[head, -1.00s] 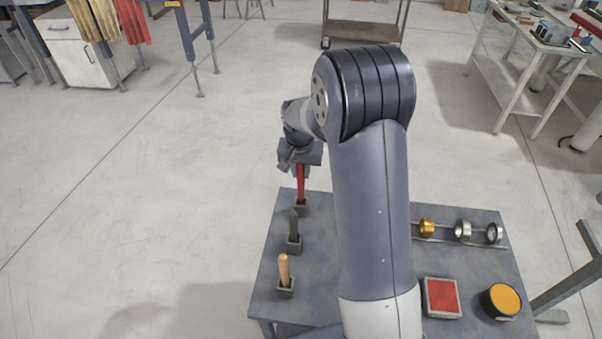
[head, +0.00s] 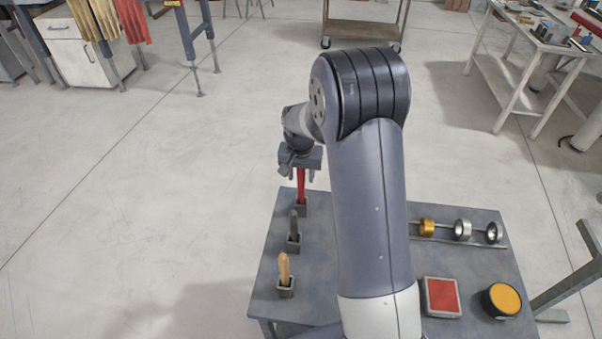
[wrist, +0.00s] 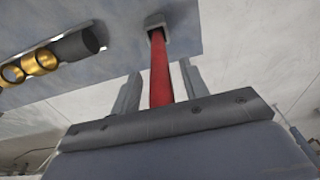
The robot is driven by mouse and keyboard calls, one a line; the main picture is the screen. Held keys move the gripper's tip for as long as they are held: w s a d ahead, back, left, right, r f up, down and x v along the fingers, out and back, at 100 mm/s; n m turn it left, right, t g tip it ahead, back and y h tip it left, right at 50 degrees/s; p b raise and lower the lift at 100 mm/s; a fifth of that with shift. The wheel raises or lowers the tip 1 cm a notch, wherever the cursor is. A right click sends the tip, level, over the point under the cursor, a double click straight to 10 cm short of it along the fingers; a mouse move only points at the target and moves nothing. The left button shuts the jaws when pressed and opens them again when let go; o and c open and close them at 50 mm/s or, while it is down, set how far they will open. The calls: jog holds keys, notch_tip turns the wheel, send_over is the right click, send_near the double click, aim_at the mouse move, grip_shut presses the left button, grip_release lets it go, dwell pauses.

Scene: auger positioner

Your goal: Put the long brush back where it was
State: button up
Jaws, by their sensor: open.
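A long tool with a red handle (head: 301,189), which I take to be the long brush, stands upright in a small grey square holder (head: 301,208) at the table's far left. My gripper (head: 301,178) is over it, open, with one finger on each side of the handle. In the wrist view the red handle (wrist: 161,75) runs between the two spread fingers, with a visible gap on each side. Its far end is in the holder (wrist: 156,21). Its bristles are not visible.
A dark grey tool (head: 294,226) and a wooden-handled tool (head: 284,268) stand in holders nearer on the same grey table (head: 262,290). On the right are rings on a rail (head: 458,241), a red square pad (head: 442,297) and a yellow-topped round item (head: 504,299).

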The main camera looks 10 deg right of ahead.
notch_tip(320, 180, up, 12)
jog(key=s, duration=0.1)
jog(key=shift+s+a+r+b, duration=0.15)
jog(key=shift+s+a+b, duration=0.1)
jog(key=shift+a+b, duration=0.1)
